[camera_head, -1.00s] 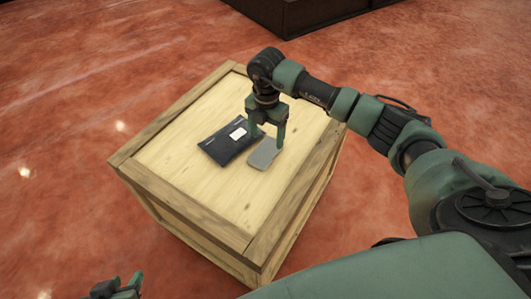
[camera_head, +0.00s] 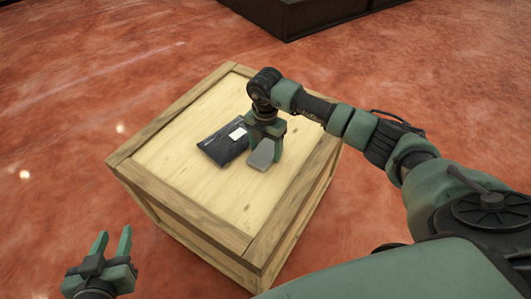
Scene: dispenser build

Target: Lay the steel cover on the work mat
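The steel cover (camera_head: 261,158) appears as a small grey plate on top of a wooden crate (camera_head: 215,208). My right gripper (camera_head: 264,149) points down at its far end, with a finger on each side. I cannot tell whether the fingers press on the plate or whether it is clear of the wood. My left gripper (camera_head: 112,244) is open and empty, low at the left, in front of the crate and away from it. I cannot make out a work mat for certain.
A dark flat packet (camera_head: 215,149) with a white label lies on the crate just left of the plate, close to the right gripper. The crate top has a raised wooden rim, and its near part is clear. A dark box-like structure (camera_head: 315,14) stands behind on the red floor.

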